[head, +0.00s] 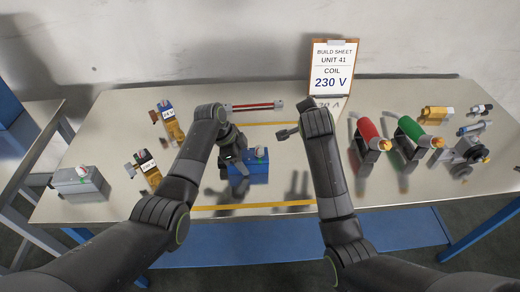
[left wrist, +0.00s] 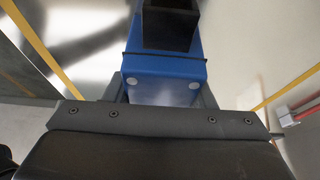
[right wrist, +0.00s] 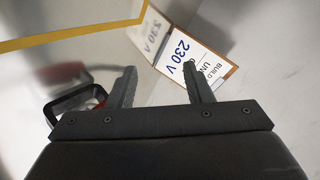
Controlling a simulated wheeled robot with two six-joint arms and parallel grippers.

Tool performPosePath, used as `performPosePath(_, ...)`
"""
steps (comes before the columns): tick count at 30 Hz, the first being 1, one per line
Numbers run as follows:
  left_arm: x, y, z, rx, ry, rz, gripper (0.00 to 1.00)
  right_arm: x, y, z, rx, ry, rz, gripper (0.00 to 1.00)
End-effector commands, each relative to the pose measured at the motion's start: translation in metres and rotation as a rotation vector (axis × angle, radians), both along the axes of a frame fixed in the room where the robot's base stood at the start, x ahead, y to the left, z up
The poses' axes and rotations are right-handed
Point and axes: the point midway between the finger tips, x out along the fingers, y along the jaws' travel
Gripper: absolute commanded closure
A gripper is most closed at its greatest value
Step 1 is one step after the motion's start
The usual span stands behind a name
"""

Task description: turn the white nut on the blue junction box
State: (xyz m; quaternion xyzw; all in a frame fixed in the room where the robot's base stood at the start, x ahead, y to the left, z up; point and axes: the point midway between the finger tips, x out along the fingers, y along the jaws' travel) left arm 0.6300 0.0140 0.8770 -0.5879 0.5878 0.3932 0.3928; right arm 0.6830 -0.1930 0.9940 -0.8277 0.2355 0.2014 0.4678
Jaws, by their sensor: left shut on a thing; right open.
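The blue junction box (head: 254,174) stands on the table near the middle, between the yellow lines. A small white part with red and green marks, apparently the white nut (head: 261,153), is on its top. My left gripper (head: 237,166) is shut on the box at its left side. In the left wrist view, the blue box (left wrist: 165,67) fills the space between the fingers, with a black square part (left wrist: 172,25) on it; the nut is not visible there. My right gripper (head: 283,133) is open and empty, above the table right of the box. Its spread fingers show in the right wrist view (right wrist: 160,80).
A build sheet (head: 332,68) reading "COIL 230 V" stands at the back. A grey box (head: 78,186) and two labelled coil-like parts (head: 174,126) are at left. Red (head: 367,130) and green (head: 411,129) cylinders on stands are at right. A red rod (head: 254,106) lies behind.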

Motion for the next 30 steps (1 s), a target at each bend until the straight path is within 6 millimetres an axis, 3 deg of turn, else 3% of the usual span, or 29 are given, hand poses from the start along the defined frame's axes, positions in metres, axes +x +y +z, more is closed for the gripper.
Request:
performPosePath(6,0.000,0.000,0.000,0.000,0.000,0.000,0.79,-0.002,-0.026,0.006,-0.461,-0.081,0.141,0.54)
performPosePath(15,0.000,0.000,0.000,-0.001,0.000,0.000,0.79,-0.014,-0.042,0.022,-1.163,-0.111,0.312,0.54)
performPosePath(23,0.000,0.000,0.000,-0.001,0.000,-0.001,0.79,-0.032,-0.033,0.030,-1.808,-0.072,0.438,0.54)
performPosePath(30,0.000,0.000,0.000,-0.001,0.000,0.000,0.79,-0.054,-0.009,0.026,-2.419,-0.006,0.531,0.54)
